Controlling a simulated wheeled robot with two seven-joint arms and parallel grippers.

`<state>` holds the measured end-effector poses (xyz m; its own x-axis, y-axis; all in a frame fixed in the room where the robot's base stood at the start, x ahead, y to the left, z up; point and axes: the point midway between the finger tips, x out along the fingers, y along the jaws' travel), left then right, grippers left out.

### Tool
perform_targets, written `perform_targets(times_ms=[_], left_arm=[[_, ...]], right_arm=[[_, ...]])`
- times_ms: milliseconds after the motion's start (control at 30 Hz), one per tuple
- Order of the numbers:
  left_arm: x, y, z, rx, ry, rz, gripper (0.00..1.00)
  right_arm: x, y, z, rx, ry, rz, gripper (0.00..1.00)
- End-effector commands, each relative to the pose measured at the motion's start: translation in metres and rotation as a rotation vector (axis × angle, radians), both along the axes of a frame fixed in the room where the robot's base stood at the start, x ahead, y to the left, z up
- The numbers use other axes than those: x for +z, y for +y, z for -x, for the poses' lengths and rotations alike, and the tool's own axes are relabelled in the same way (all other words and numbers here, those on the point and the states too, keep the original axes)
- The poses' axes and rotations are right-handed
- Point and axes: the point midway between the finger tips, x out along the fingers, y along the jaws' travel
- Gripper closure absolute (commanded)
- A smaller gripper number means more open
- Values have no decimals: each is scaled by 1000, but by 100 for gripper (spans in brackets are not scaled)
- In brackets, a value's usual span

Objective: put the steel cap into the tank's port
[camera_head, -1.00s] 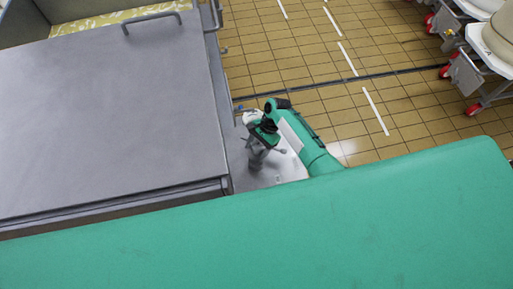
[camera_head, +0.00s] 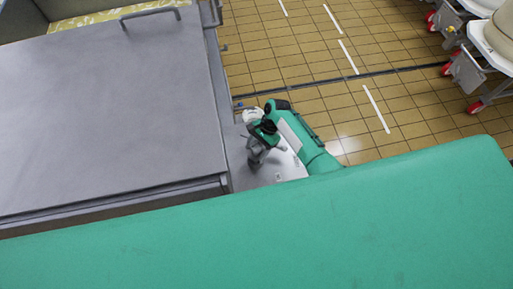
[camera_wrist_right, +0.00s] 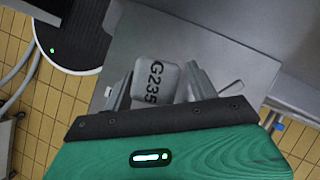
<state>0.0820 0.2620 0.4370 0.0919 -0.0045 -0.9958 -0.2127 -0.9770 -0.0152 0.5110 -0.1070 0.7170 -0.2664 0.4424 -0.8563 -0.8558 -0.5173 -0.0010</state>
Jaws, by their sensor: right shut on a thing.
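My right gripper (camera_head: 259,154) is low over the light steel ledge (camera_head: 291,171) beside the big grey steel tank (camera_head: 110,105). The right wrist view shows my right gripper (camera_wrist_right: 160,82) from behind, shut on a rounded pale grey piece marked "G235" (camera_wrist_right: 157,78), which I take to be the steel cap. The cap sits between the two grey fingers. In the head view the cap is too small and hidden to make out. The tank's port cannot be made out in either view. My left gripper is not in view.
The tank top is flat and bare, with a bar handle (camera_head: 151,16) at its far edge. Tiled floor (camera_head: 310,60) lies open to the right. White carts with red wheels (camera_head: 474,106) stand at the far right. A dark round-ended object (camera_wrist_right: 75,35) is at the wrist view's upper left.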

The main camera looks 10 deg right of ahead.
Motion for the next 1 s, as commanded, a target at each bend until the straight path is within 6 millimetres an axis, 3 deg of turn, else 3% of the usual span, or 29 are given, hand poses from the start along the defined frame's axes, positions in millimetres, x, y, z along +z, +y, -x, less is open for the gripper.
perform_targets(times_ms=[1000], left_arm=[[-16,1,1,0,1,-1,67]], right_arm=[[-24,0,-1,0,-1,-1,73]])
